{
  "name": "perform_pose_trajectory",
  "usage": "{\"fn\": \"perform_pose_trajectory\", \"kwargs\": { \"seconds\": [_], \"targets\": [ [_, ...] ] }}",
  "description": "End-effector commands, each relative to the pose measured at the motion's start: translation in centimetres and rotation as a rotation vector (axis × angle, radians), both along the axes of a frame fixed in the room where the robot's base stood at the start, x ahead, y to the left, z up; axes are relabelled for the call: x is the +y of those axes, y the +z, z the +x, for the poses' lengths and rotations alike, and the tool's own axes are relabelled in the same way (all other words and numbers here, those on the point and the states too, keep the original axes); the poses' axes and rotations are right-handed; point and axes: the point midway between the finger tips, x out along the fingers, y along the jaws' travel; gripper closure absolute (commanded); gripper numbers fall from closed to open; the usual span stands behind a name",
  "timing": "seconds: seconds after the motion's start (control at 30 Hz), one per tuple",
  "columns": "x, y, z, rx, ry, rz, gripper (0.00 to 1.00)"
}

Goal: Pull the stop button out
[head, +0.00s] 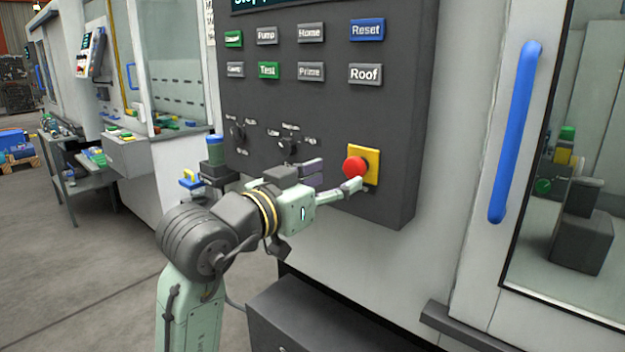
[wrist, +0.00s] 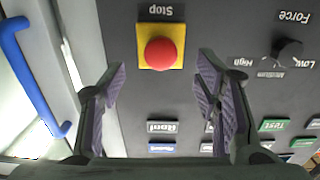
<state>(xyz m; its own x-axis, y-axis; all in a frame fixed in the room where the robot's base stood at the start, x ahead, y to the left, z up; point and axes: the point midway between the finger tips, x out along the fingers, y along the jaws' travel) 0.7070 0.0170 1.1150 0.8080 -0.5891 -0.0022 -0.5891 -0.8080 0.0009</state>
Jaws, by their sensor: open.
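The stop button (head: 356,168) is a round red knob on a yellow square plate (head: 372,153), low on the right of the dark control panel. In the wrist view the red button (wrist: 161,53) sits ahead of my gripper (wrist: 160,88), between the lines of its two fingers, with the label "Stop" upside down beside the plate. My gripper also shows in the head view (head: 338,176), its fingers spread near the button. It is open and empty. I cannot tell whether a fingertip touches the plate.
The dark panel (head: 330,70) carries labelled push buttons and rotary knobs (head: 288,146) left of the stop button. A blue door handle (head: 515,130) stands to the right. A dark grey box (head: 310,315) lies below the panel. Open floor (head: 100,260) is at left.

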Motion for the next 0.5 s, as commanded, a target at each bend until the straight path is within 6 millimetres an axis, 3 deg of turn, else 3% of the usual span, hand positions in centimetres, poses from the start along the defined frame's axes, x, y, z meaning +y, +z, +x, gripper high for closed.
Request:
{"fn": "perform_pose_trajectory", "kwargs": {
  "seconds": [0.3,0.5],
  "targets": [
    [-2.8,0.1,3.7,0.000,-0.002,-0.001,0.43],
    [-3.8,0.1,5.1,-0.001,0.000,0.000,0.43]
  ]
}}
